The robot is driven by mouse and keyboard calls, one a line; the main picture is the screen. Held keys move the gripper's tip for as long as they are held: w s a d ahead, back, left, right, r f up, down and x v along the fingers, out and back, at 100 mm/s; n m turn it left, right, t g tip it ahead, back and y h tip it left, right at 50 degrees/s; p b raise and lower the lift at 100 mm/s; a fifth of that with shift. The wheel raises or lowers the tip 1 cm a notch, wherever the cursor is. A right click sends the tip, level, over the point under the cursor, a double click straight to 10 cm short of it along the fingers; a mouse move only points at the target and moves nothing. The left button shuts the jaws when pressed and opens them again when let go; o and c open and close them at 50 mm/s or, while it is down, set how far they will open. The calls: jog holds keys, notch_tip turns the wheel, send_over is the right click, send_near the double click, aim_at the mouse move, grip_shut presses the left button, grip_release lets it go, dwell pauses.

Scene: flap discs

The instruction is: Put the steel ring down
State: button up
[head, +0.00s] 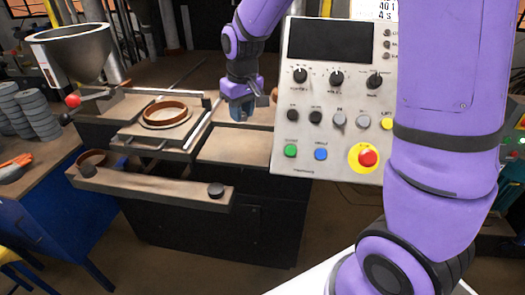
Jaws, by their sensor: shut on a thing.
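My gripper (240,112) is at the end of the purple arm, left of the control panel, low over the right part of the press bench. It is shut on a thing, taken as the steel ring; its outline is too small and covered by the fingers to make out. Whether it touches the bench top cannot be told. A brown ring (151,122) lies flat on a pale round seat on the square plate (125,133), left of my gripper and apart from it.
A control panel (310,90) with knobs and a red stop button stands right of my gripper. A metal hopper (75,55) rises at left. A swing bar (150,187) with a round cup (93,158) juts out in front. Stacked grey discs (40,112) stand on the left bench.

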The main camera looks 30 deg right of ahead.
send_over(246, 151)
notch_tip(246, 151, down, 6)
jog(key=shift+d+r, duration=0.1)
jog(key=shift+d, duration=0.05)
jog(key=shift+f, duration=2.3)
jog(key=shift+f, duration=0.15)
jog(key=o, duration=0.9)
jog(key=r, duration=0.4)
jog(key=s+r, duration=0.1)
jog(key=r, duration=0.7)
jog(key=shift+s+d+r, duration=0.1)
jog(key=shift+s+r, duration=0.05)
